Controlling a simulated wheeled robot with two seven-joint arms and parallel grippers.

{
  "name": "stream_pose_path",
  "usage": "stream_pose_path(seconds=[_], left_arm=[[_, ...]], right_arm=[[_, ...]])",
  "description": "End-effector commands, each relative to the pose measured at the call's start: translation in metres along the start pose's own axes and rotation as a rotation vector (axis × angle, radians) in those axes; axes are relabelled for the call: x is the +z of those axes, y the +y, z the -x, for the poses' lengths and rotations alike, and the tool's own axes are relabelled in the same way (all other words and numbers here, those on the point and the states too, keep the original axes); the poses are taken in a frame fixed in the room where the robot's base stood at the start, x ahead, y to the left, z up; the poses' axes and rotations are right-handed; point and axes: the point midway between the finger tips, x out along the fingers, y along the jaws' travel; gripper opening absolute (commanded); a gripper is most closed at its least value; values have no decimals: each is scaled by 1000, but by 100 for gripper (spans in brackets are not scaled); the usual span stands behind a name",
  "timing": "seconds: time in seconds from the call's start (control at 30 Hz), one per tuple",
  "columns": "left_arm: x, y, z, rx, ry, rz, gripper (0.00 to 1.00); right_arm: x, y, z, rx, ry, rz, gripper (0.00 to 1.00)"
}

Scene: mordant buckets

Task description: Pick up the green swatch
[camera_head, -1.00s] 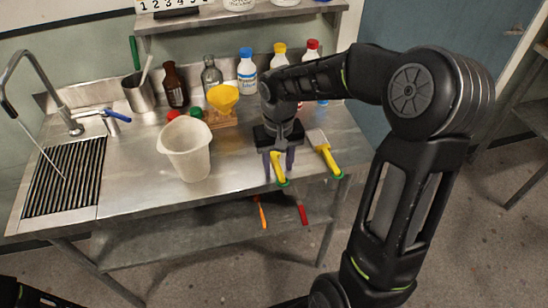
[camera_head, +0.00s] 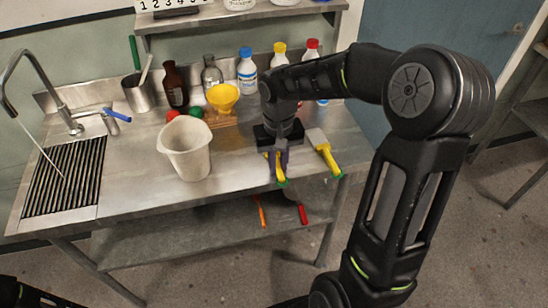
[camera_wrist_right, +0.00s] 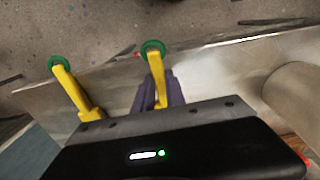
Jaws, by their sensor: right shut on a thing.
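I see no plain green swatch. A yellow-handled tool with a round green end (camera_head: 281,179) lies at the bench's front edge; it also shows in the right wrist view (camera_wrist_right: 156,68). My right gripper (camera_head: 278,165) points down over it and is shut on its yellow handle, with the green end sticking out beyond the fingers (camera_wrist_right: 158,92). The tool's far end is hidden under the gripper. A second such tool (camera_head: 326,156), with a pale flat head, lies just to the right, apart from the fingers; it also shows in the right wrist view (camera_wrist_right: 70,85). My left gripper is out of view.
A white bucket (camera_head: 188,150) stands left of my right gripper. Behind are a yellow funnel (camera_head: 223,98), a brown bottle (camera_head: 175,88) and several capped bottles. A sink grid (camera_head: 65,178) is at the left. Bare metal bench lies between grid and bucket.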

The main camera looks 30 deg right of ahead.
Motion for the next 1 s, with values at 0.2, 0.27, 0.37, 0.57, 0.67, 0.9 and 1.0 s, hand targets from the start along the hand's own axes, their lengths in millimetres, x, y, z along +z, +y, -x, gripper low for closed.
stream_pose_path(seconds=[0.2,0.27,0.37,0.57,0.67,0.9,1.0], left_arm=[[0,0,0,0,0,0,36],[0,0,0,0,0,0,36],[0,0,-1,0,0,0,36],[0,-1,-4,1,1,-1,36],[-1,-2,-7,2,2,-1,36],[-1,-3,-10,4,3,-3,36],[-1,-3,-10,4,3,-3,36]], right_arm=[[0,0,0,0,0,0,0],[0,0,0,0,0,0,0],[-1,0,4,0,2,0,0],[-1,0,29,-1,6,-1,0],[-2,0,49,-1,7,0,0],[-1,0,90,0,3,-1,0],[0,0,98,0,2,0,0]])
